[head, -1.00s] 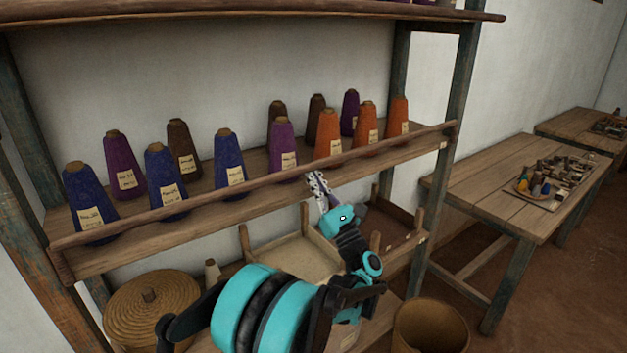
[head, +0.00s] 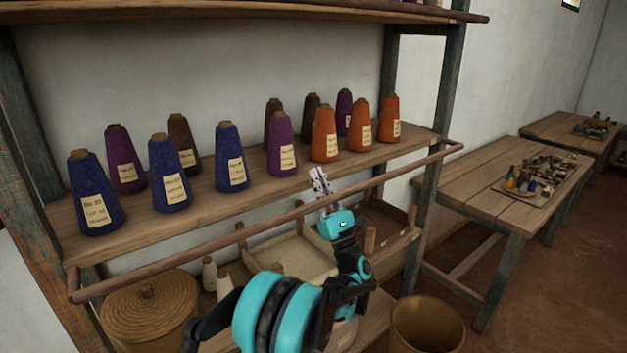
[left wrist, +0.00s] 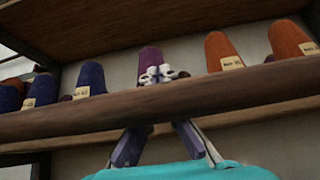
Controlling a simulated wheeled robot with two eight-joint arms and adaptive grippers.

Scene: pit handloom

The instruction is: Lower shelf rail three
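The brown wooden rail (head: 200,247) runs along the front of the shelf board (head: 250,196) that bears the yarn cones. It stands out from the board's front edge and sits below its level, with a gap between. My left gripper (head: 319,178) reaches up from below at the rail's right half, with its fingertips above the rail on the shelf side. In the left wrist view the rail (left wrist: 250,88) crosses in front of the fingers and hides their middle. The fingertips (left wrist: 160,75) come together above it, closed. My right gripper is out of view.
Blue cones (head: 170,175), purple, brown and orange cones (head: 325,133) stand upright on the board. Below are a tray (head: 290,258), white cones and a lidded round basket (head: 150,310). A basket (head: 428,325) stands on the floor. Tables (head: 490,190) stand at right.

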